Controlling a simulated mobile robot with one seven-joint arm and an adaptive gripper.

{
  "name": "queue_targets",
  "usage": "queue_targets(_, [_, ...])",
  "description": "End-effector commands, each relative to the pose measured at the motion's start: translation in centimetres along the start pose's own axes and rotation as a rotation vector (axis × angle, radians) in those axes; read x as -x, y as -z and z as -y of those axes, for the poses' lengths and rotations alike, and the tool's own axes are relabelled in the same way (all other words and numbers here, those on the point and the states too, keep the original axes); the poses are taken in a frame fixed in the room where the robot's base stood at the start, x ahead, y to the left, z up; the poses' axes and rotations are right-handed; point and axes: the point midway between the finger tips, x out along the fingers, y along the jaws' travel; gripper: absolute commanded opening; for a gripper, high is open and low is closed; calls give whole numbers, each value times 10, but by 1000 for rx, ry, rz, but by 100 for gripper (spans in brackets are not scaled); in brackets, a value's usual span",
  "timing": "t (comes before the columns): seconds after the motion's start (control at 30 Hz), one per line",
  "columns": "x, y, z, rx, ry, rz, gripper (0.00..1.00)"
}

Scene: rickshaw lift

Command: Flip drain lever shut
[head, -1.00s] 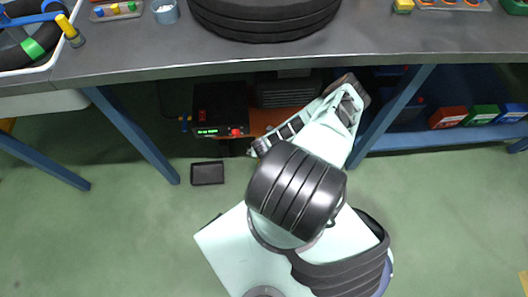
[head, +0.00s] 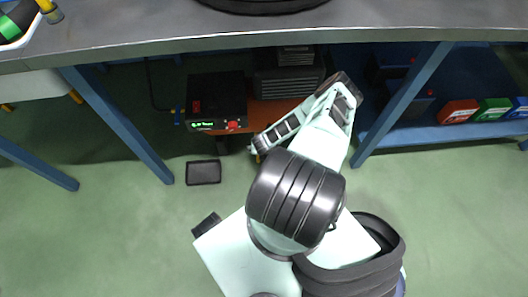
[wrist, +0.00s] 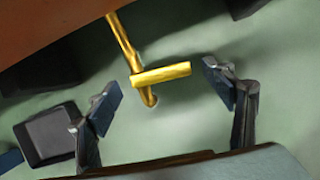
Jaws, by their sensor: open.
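A yellow lever (wrist: 162,75) shows in the wrist view, a short crossbar on a thin yellow pipe (wrist: 122,38) that comes down from the top. I take this to be the drain lever. My gripper (wrist: 163,92) is open, with one dark finger to the left of the crossbar and the other to its right. The crossbar lies across the gap and neither finger appears to touch it. In the head view my arm reaches under the workbench, and the lever cannot be made out there.
The workbench (head: 150,48) spans the top, with blue slanted legs (head: 118,125). Under it, a black box with a green display (head: 216,100) stands on an orange-brown shelf (head: 275,110). A dark tray (head: 203,172) lies on the green floor. Coloured boxes (head: 493,109) sit at right.

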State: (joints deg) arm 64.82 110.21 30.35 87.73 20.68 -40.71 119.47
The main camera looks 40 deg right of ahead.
Motion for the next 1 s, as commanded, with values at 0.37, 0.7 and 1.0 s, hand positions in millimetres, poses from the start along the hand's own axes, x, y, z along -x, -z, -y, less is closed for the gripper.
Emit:
queue_targets(0.37, [-1,0,0,1,0,1,69])
queue_targets(0.7, [-1,0,0,1,0,1,31])
queue_targets(1.0, [-2,-2,1,30,-10,2,14])
